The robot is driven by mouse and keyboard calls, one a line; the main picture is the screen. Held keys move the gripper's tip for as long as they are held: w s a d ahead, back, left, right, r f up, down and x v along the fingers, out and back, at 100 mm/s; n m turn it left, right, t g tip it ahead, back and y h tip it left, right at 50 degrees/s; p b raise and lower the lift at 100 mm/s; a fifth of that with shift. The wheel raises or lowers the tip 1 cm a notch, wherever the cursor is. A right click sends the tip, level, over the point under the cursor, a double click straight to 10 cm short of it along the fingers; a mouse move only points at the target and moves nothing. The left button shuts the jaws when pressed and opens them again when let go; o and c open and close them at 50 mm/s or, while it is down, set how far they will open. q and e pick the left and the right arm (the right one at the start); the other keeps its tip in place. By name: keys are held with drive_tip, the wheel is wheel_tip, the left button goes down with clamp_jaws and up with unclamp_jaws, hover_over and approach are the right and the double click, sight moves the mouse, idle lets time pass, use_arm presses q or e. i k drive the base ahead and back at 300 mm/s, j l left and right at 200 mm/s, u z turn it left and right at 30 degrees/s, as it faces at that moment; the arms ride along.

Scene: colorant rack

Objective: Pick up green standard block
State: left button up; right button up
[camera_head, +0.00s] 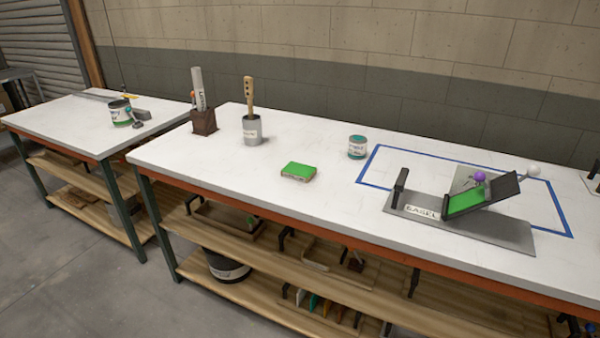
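A small flat block with a green top and brownish sides, the green block (299,170), lies on the white top of the main workbench (230,182), left of the middle. A second green piece, a green panel (465,201), rests tilted in a black holder on a grey stand labelled "EASEL" (485,234). Neither of my grippers is in view.
A grey cup (252,131) with a wooden-handled tool and a brown holder (204,122) with a white tube stand behind left of the block. A small can (357,147) stands behind right. Blue tape (365,163) outlines an area around the easel. Bench around the block is clear.

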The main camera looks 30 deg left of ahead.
sight(294, 170)
drive_tip(key=i+j+z, duration=0.25)
drive_tip(key=j, duration=0.45)
drive_tip(key=j+z, duration=0.3)
drive_tip(key=j, duration=0.35)
drive_tip(key=k, duration=0.05)
